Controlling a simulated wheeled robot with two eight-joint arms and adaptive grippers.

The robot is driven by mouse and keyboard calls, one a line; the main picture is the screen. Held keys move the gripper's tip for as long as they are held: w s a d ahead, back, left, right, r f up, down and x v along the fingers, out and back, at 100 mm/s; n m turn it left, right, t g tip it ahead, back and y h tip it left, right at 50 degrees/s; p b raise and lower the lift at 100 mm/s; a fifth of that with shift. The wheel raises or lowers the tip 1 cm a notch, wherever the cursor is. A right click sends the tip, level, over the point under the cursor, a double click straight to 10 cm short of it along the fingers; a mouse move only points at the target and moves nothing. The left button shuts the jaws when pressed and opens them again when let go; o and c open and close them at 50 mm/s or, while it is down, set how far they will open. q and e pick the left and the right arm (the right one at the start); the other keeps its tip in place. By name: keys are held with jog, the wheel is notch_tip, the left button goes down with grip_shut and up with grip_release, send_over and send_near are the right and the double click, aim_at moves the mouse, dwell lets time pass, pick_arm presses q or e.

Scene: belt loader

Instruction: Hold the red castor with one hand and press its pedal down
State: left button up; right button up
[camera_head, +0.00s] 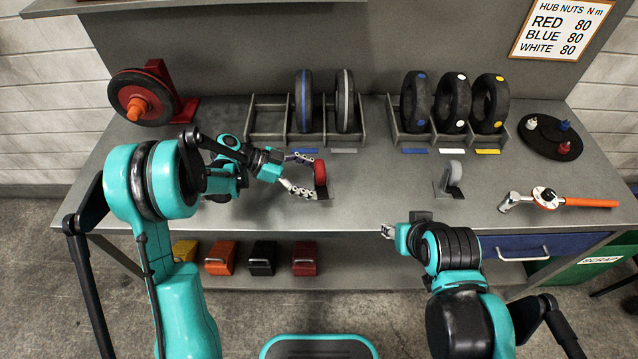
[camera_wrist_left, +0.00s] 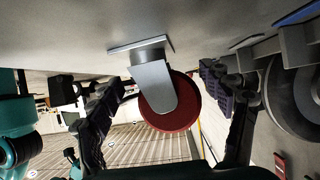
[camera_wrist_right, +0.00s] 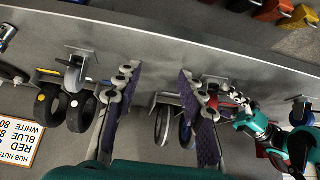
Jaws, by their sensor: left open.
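The red castor (camera_head: 320,174) stands on the bench in front of the wheel rack, with a red wheel and a grey bracket. In the left wrist view, its red wheel (camera_wrist_left: 178,108) hangs from a metal plate because the picture is inverted. My left gripper (camera_head: 309,175) is open, its fingers on either side of the castor; I cannot tell whether they touch it. No pedal can be made out. My right gripper (camera_head: 386,232) is near the bench's front edge, away from the castor; in the right wrist view its fingers (camera_wrist_right: 158,80) are apart and empty.
A grey castor (camera_head: 454,174) stands to the right on the bench. Racks with tyres (camera_head: 345,100) stand behind. A torque wrench (camera_head: 560,199) lies at the right. A red stand with a wheel (camera_head: 145,97) is at the left. The bench between the castors is clear.

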pick_arm(q)
jog(key=shift+d+f, duration=0.15)
jog(key=shift+d, duration=0.2)
pick_arm(e)
jog(key=shift+f, duration=0.2)
pick_arm(q)
jog(key=c, duration=0.8)
pick_arm(e)
jog(key=shift+r, duration=0.1)
jog(key=c, duration=0.7)
jog(key=w+a+r+g, duration=0.1)
jog(key=w+a+r, duration=0.2)
jog(key=w+a+r+n+g, duration=0.1)
jog(key=w+a+r, duration=0.2)
jog(key=shift+w+a+r+y, duration=0.1)
jog(key=shift+w+r+y, duration=0.1)
jog(key=shift+w+y, duration=0.1)
grip_shut()
jog(key=w+a+r+g, duration=0.3)
jog(key=w+a, duration=0.3)
jog(key=a, duration=0.3)
jog(key=shift+a+r+n, duration=0.3)
jog(key=shift+r+n, duration=0.05)
jog(key=shift+n, duration=0.05)
jog(key=shift+w, duration=0.1)
